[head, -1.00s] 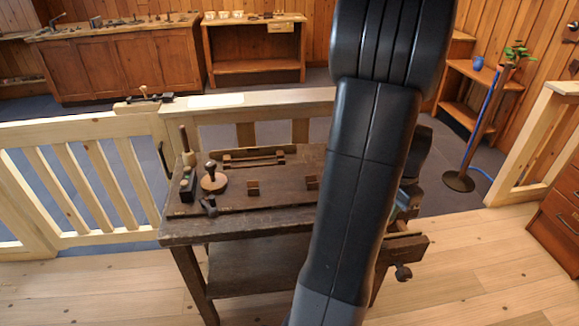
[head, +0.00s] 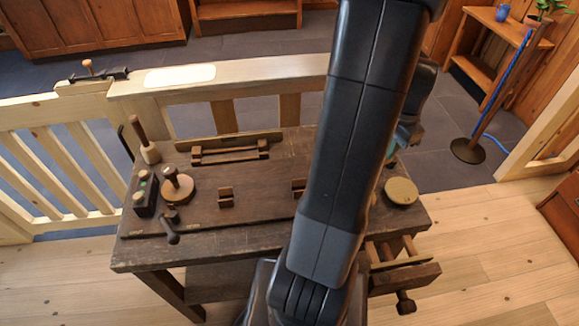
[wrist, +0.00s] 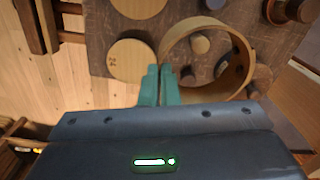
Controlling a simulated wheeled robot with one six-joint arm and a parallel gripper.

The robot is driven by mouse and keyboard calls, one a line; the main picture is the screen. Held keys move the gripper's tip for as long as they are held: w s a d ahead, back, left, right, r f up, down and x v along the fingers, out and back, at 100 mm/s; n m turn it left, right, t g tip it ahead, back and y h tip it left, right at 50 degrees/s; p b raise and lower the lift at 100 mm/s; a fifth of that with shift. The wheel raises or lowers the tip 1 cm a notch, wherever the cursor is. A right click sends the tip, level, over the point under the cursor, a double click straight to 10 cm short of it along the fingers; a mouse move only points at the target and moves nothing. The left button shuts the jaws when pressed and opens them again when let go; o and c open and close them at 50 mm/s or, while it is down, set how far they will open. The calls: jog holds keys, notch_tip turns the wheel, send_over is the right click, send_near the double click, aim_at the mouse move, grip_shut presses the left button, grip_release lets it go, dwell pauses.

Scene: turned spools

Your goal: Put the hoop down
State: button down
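In the wrist view, the hoop (wrist: 249,66) is a wide pale wooden ring, just beyond my fingertips and to their right. My gripper (wrist: 161,82) has two teal fingers nearly together, with the hoop's left wall between them. A knob-like wooden piece (wrist: 200,45) shows through the hoop's opening. Whether the hoop touches the surface below cannot be told. In the head view, my arm hides the hoop and most of the gripper; only a bit of teal shows at the arm's right edge.
The dark workbench (head: 255,208) carries a round wooden disc (head: 401,191) at right and a knobbed disc (head: 178,186) at left. The wrist view shows a marked disc (wrist: 131,60) left of the fingers and turned pieces (wrist: 302,10) at upper right. A pale railing (head: 240,88) runs behind.

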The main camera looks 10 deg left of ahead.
jog(key=shift+f, duration=5)
jog(key=shift+f+b, duration=0.15)
jog(key=shift+b, duration=0.15)
jog(key=c, duration=2)
grip_release()
jog(key=shift+o, duration=0.2)
